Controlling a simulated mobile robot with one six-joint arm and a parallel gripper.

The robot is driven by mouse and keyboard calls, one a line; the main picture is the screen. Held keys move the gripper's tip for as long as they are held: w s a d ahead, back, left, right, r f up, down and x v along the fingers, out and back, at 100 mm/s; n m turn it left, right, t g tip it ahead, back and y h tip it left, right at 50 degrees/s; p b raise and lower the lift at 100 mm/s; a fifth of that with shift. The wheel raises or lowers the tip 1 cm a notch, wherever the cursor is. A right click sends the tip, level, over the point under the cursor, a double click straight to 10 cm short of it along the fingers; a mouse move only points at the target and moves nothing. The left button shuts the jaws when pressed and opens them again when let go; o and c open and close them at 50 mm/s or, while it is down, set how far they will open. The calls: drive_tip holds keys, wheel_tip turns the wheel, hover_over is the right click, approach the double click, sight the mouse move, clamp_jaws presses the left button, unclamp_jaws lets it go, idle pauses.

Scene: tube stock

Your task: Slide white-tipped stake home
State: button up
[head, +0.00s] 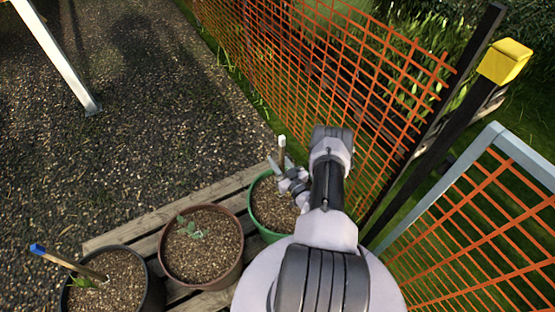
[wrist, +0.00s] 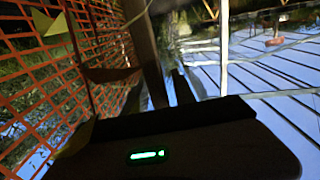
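The white-tipped stake (head: 282,150) stands roughly upright at the back of the green pot (head: 259,227). Its pale top shows above my gripper; its lower part is hidden. My gripper (head: 279,172) is low over the green pot, right at the stake. The fingers are small and partly overlapped, so I cannot tell whether they are closed on the stake or only beside it. The wrist view is dark and tilted, and I cannot make out the stake there with certainty.
A brown pot (head: 201,250) with a seedling and a black pot (head: 113,284) with a leaning blue-tipped stake (head: 65,261) are to the left on a slatted pallet (head: 127,236). Orange mesh fencing (head: 310,60) and a yellow-capped post (head: 503,62) are to the right. Gravel lies open at left.

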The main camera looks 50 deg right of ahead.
drive_tip(key=shift+o, duration=0.4)
drive_tip(key=shift+s, duration=0.1)
drive_tip(key=p+v, duration=0.4)
drive_tip(key=v, duration=1.3)
drive_tip(key=shift+p, duration=0.4)
drive_tip(key=shift+s, duration=0.1)
